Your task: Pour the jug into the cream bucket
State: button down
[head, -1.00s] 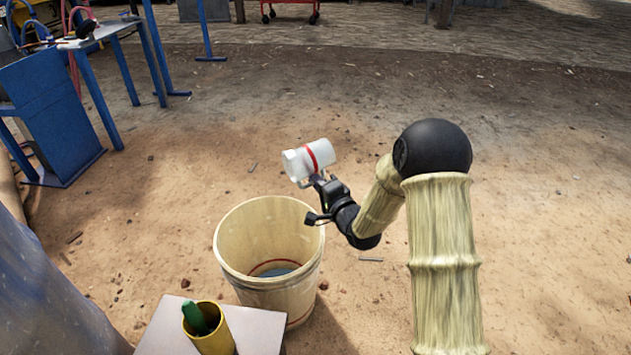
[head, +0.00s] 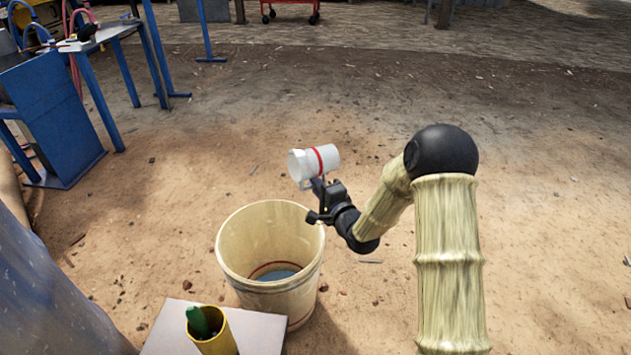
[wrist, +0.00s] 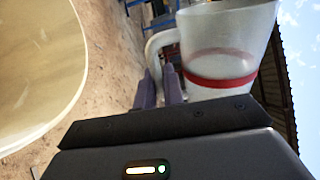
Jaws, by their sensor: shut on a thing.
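The jug (head: 316,163) is white with a red band and lies tipped nearly on its side, its mouth end to the left. My gripper (head: 321,183) is shut on it, above the right rim of the bucket. In the wrist view the jug's handle (wrist: 155,48) is between the fingers of my gripper (wrist: 161,78), and the jug's body (wrist: 225,50) is at the right. The cream bucket (head: 285,296) stands upright on the ground, with a red ring and bluish-grey contents low inside. Its pale wall (wrist: 35,70) fills the left of the wrist view. No stream from the jug is visible.
A pale board (head: 262,333) in front of the bucket holds a yellow cup (head: 222,343) with a green item (head: 197,322) in it. A blue metal frame and table (head: 95,40) stand at the upper left. The dirt ground to the right is clear.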

aim_at(314, 168)
jog(key=m+p, duration=0.2)
jog(key=r+m+p, duration=0.1)
jog(key=m+p, duration=0.1)
jog(key=shift+m, duration=0.3)
jog(key=m+p, duration=0.2)
jog(key=r+m+p, duration=0.1)
jog(key=m+p, duration=0.1)
jog(key=m, duration=0.1)
jog(key=m+p, duration=0.1)
jog(key=m, duration=0.1)
jog(key=m+p, duration=0.1)
jog(key=m, duration=0.1)
jog(key=shift+d+r+m, duration=0.1)
jog(key=shift+r+m, duration=0.1)
jog(key=shift+m, duration=0.1)
jog(key=m+p, duration=0.1)
jog(key=m, duration=0.2)
jog(key=shift+r, duration=0.15)
